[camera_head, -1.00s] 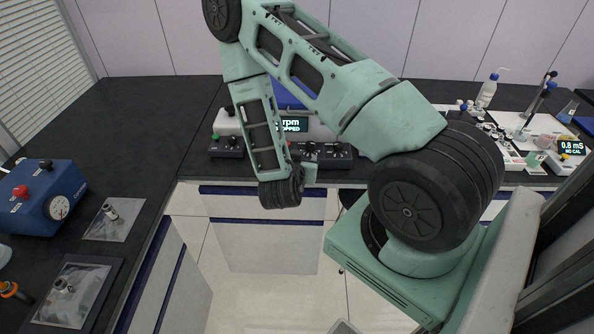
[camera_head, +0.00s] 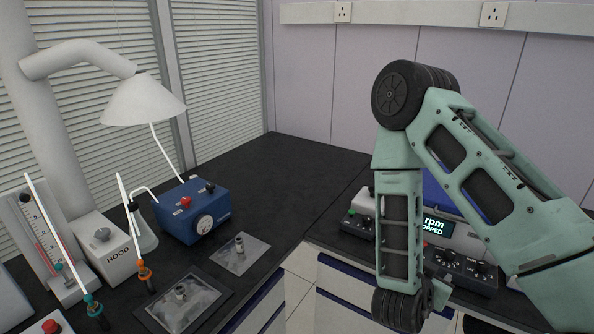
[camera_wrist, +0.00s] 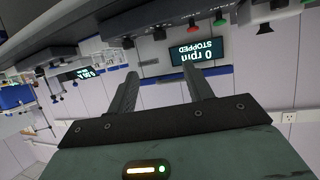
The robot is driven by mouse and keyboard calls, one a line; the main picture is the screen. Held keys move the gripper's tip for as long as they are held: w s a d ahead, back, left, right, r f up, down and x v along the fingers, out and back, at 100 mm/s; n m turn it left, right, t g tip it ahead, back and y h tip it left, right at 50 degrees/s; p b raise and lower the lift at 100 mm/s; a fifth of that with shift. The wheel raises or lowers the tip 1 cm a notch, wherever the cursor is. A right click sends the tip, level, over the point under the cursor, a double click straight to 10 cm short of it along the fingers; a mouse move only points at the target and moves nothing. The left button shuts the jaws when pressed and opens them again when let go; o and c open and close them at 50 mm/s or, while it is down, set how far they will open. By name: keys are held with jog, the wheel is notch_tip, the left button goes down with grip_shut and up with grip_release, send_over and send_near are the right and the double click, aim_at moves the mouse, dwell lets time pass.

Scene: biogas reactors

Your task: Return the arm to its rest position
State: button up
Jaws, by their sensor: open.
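My arm (camera_head: 480,170) shows in the head view at the right, bent at an elbow near the top, with its forearm hanging down in front of the bench. My gripper (camera_wrist: 163,80) shows in the wrist view with its two fingers apart and nothing between them. In the head view it is mostly hidden behind the wrist joint at the bottom. The wrist view is upside down. A controller with a display (camera_wrist: 197,52) reading "0 rpm STOPPED" lies beyond the fingertips; I cannot tell the exact distance.
In the head view a blue pump box (camera_head: 195,212) with a gauge stands on the black bench (camera_head: 290,170) at the left. Near it are steel fittings on a bag (camera_head: 240,253) and a tray (camera_head: 183,300), a white hood funnel (camera_head: 143,100) and a box labelled HOOD (camera_head: 105,245).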

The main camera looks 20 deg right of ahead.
jog(key=w+a+r+n+y+b, duration=0.1)
jog(key=w+a+n+y, duration=0.15)
jog(key=a+y, duration=0.45)
jog(key=w+a+n+y, duration=0.2)
jog(key=w+a+y, duration=0.1)
jog(key=a, duration=0.8)
jog(key=s+a+r+n+y, duration=0.3)
jog(key=a+r+n, duration=0.1)
jog(key=a, duration=0.5)
jog(key=s+a+r+n+g+y+b, duration=0.1)
jog(key=s+a+r+n+g, duration=0.15)
jog(key=s, duration=0.25)
jog(key=s+a+r+n+g+y, duration=0.1)
jog(key=s+a+r+n+g, duration=0.1)
jog(key=s+a+r+n, duration=0.15)
jog(key=s+d+r+n+g+h, duration=0.2)
jog(key=s+d+r+n, duration=0.1)
jog(key=s, duration=0.6)
jog(key=shift+d+r+n+h+b, duration=0.3)
jog(key=shift+r+n, duration=0.25)
jog(key=shift+n, duration=0.7)
